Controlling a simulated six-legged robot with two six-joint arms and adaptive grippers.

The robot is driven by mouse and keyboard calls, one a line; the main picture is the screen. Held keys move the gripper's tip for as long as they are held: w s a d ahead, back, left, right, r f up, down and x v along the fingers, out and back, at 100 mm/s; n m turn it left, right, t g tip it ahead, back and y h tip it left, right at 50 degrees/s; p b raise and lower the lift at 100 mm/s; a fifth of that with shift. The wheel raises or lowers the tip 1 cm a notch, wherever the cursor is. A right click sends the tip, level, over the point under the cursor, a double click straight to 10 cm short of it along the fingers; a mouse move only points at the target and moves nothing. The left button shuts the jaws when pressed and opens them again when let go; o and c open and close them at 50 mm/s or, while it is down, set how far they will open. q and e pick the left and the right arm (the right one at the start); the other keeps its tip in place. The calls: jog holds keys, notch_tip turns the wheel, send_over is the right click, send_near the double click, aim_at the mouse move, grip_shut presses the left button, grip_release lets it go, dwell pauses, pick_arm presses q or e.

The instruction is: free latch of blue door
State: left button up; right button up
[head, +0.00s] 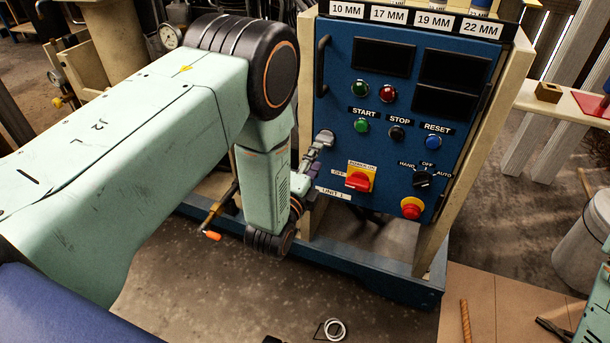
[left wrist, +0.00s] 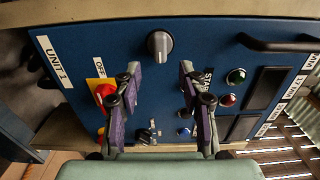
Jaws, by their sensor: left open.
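The blue door (head: 400,120) is the upright control panel front, and it looks shut. Its grey knob-like latch (head: 324,138) sits near the left edge, below the black handle. In the left wrist view, the latch (left wrist: 160,45) is centred just beyond my fingertips. My left gripper (head: 312,158) is close in front of the door at the latch. It is open, with its two fingers (left wrist: 160,70) spread to either side of the latch's line and nothing between them. I cannot tell whether a finger touches the door. My right gripper is not in view.
A red rotary switch (head: 358,181) on a yellow plate, a selector knob (head: 423,178) and a red stop button (head: 411,208) stick out from the door. The black handle (head: 322,65) is above the latch. Cream posts and a blue base frame (head: 380,270) surround the panel.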

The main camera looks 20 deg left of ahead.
pick_arm(q)
jog(key=s, duration=0.6)
jog(key=shift+s+a, duration=0.1)
dwell(0.3)
jog(key=s+a+f+n+g, duration=0.2)
jog(key=s+f+n+g, duration=0.7)
jog(key=s+f+n, duration=0.3)
jog(key=s+a+f+n+g+p, duration=0.1)
jog(key=s+n+g+p, duration=0.2)
jog(key=s, duration=2)
jog(key=n+g, duration=0.4)
jog(key=g, duration=0.2)
jog(key=shift+a+y+p, duration=0.3)
jog(key=shift+a+p, duration=0.1)
